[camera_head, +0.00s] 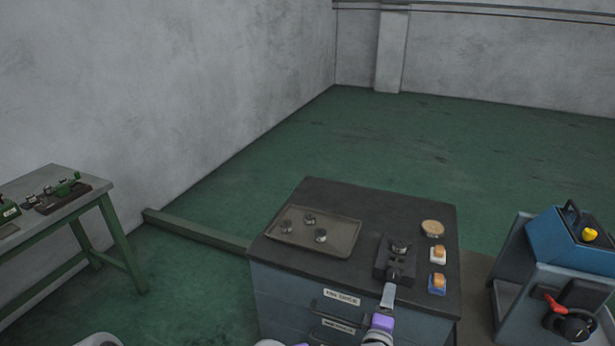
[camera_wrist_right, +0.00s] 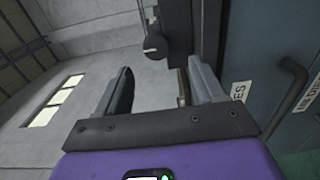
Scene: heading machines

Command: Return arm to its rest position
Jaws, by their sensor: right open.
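My right gripper (camera_head: 389,294) comes up from the bottom of the head view, with a purple body, at the front edge of the dark-topped cabinet (camera_head: 355,195). It is just in front of a black fixture (camera_head: 381,268) that holds a small metal part (camera_head: 400,247). In the right wrist view the two fingers of the right gripper (camera_wrist_right: 160,85) stand apart with nothing gripped between them. A dark round knob (camera_wrist_right: 156,46) shows beyond the fingertips. My left gripper is not in view.
A tray (camera_head: 345,246) with several metal parts lies on the cabinet. Orange-topped buttons (camera_head: 438,254) and a round yellowish piece (camera_head: 432,227) are at its right. A blue machine (camera_head: 570,240) stands at right, a green-legged bench (camera_head: 100,188) at left. The floor behind is clear.

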